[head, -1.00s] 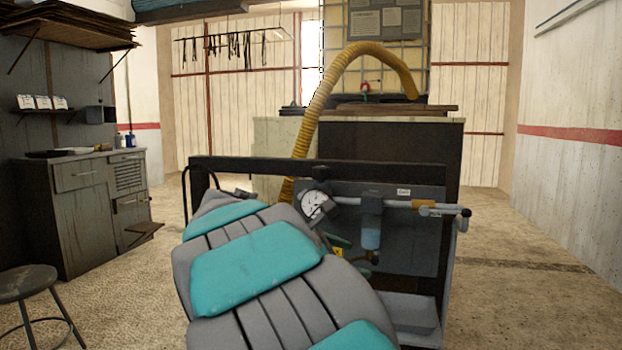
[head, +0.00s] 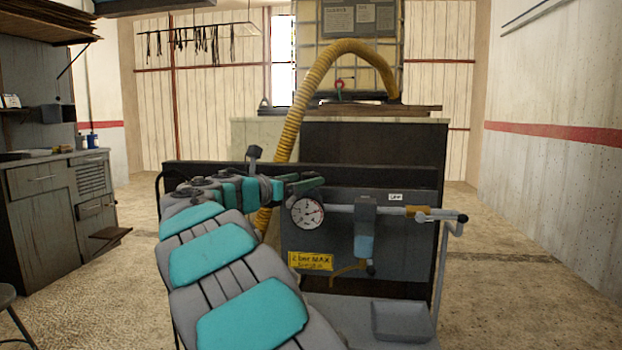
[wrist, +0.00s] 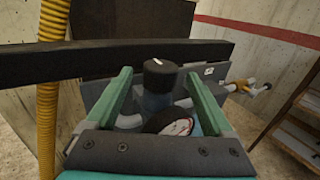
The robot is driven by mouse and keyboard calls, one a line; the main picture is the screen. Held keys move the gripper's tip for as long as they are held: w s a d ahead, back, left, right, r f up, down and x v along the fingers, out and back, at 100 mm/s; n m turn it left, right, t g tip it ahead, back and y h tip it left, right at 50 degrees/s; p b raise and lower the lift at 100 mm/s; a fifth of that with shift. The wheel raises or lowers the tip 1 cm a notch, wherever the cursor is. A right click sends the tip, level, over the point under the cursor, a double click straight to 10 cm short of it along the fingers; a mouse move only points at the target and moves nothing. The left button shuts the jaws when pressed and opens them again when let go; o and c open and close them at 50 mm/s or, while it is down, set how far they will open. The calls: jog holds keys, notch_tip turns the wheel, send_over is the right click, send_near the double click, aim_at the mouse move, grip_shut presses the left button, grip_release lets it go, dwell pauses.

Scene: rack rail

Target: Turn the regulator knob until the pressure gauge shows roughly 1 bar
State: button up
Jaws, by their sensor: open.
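The pressure gauge (head: 307,213) has a round white face and sits on the grey panel in the head view. Its needle is too small to read surely. Part of its face also shows in the wrist view (wrist: 170,123), between my fingers. The regulator knob (wrist: 160,76) is a black cylinder with a white mark on top. In the head view I cannot make it out behind my gripper (head: 308,184). In the wrist view my gripper (wrist: 158,82) is open, with one green finger on each side of the knob and visible gaps between; I see no contact.
A yellow "2 bar MAX" label (head: 312,261) is below the gauge. A pipe with a blue filter bowl (head: 364,245) runs right to a yellow fitting (head: 419,214). A dark bar (wrist: 120,58) crosses behind the knob. A yellow hose (head: 305,95) rises at the back.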

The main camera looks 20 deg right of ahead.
aim_at(305, 179)
jog(key=shift+x, duration=1.6)
jog(key=c, duration=1.4)
